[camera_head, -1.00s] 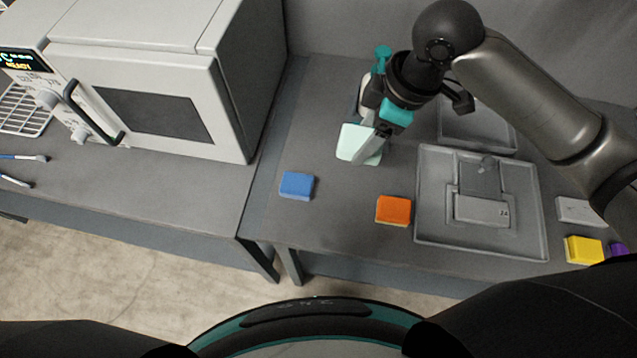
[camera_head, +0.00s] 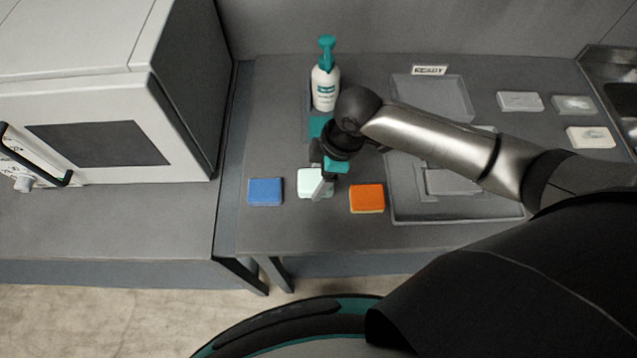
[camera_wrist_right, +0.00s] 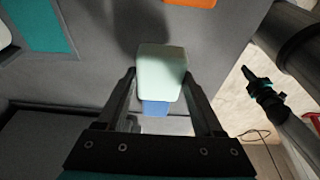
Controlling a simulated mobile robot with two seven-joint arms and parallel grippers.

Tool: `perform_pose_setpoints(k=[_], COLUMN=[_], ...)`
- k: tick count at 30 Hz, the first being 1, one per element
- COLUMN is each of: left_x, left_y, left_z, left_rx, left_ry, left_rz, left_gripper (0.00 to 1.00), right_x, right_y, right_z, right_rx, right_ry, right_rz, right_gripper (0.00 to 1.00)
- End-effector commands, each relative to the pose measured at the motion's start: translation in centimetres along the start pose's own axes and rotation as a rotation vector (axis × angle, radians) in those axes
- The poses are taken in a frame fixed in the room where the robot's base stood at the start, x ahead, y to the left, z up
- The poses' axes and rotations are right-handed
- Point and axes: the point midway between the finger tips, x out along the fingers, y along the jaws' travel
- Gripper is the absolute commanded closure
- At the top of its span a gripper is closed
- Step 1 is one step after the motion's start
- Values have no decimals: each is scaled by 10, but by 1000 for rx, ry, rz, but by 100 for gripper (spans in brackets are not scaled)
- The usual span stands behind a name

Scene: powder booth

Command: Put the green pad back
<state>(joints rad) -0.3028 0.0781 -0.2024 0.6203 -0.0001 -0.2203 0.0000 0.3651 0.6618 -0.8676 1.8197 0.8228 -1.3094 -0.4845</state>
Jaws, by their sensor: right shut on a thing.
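The green pad is pale mint (camera_head: 308,181) and sits between the blue pad (camera_head: 265,191) and the orange pad (camera_head: 366,197) in the head view. My right gripper (camera_head: 322,187) is shut on the green pad. In the right wrist view the green pad (camera_wrist_right: 160,70) lies between the two fingers, with part of the blue pad (camera_wrist_right: 155,108) past its edge. The orange pad (camera_wrist_right: 190,2) shows at the top of that view. I cannot tell whether the green pad touches the table.
A white spray bottle with a teal top (camera_head: 326,88) stands behind my right gripper. A grey tray (camera_head: 410,216) lies right of the orange pad, partly hidden by my arm. Pale blocks (camera_head: 520,101) lie farther right. A white oven (camera_head: 100,95) stands left.

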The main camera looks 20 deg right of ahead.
Motion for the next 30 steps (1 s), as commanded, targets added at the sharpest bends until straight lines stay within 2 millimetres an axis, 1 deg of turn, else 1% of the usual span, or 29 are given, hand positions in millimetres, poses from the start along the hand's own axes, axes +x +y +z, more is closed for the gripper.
perform_pose_setpoints(k=[1,3,6,19,20,27,30], left_x=[2,4,6,7,6,6,6], left_y=[-1,-1,-2,-3,-3,-3,-3], left_z=[0,0,0,-1,-1,-1,-1], left_rx=[0,0,-1,-3,-3,-3,-3], left_ry=[0,0,0,2,2,2,3], left_rz=[-1,-2,-2,-4,-4,-4,-4], left_gripper=[100,100,100,100,100,100,100], right_x=[10,21,31,37,37,36,36], right_y=[-2,-1,-1,-1,0,-1,0], right_z=[3,5,9,10,10,10,10], right_rx=[2,2,2,1,0,1,1], right_ry=[-3,-1,0,-1,-1,-1,-1], right_rz=[-3,-3,-2,-1,-1,-1,-1], right_gripper=[83,83,83,83,29,2,1])
